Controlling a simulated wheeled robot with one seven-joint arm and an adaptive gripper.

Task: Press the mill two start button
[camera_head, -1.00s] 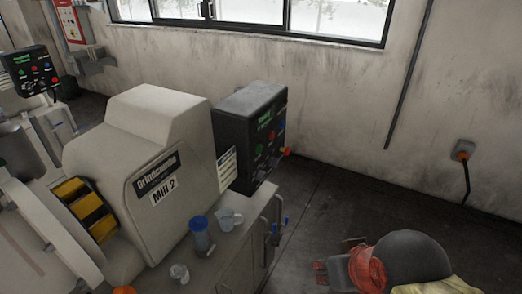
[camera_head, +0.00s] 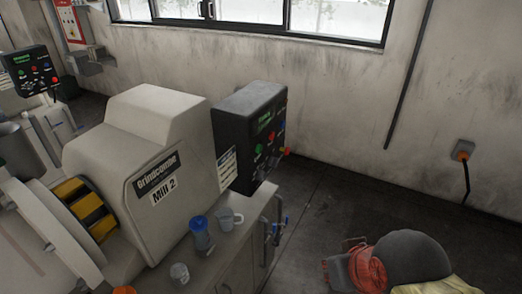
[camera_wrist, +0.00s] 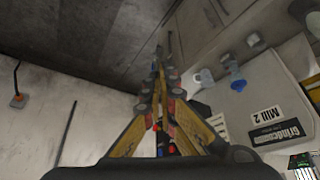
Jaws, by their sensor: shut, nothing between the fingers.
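The Mill 2 machine (camera_head: 150,190) is a cream housing labelled "Grindcombe Mill 2" in the head view. Beside it stands a dark control box (camera_head: 240,125). Its right-hand face has a green display, coloured buttons and a red-orange knob (camera_head: 287,152). A green button (camera_head: 259,149) shows on that face, but its label is too small to read. In the wrist view the picture is turned over, and my gripper (camera_wrist: 158,75) has its yellow-and-black fingers together and empty. The fingers hide most of the box there; red and blue spots show between them. I see no contact with a button.
Another control box (camera_head: 32,70) is at far left. Floor right of the bench is open.

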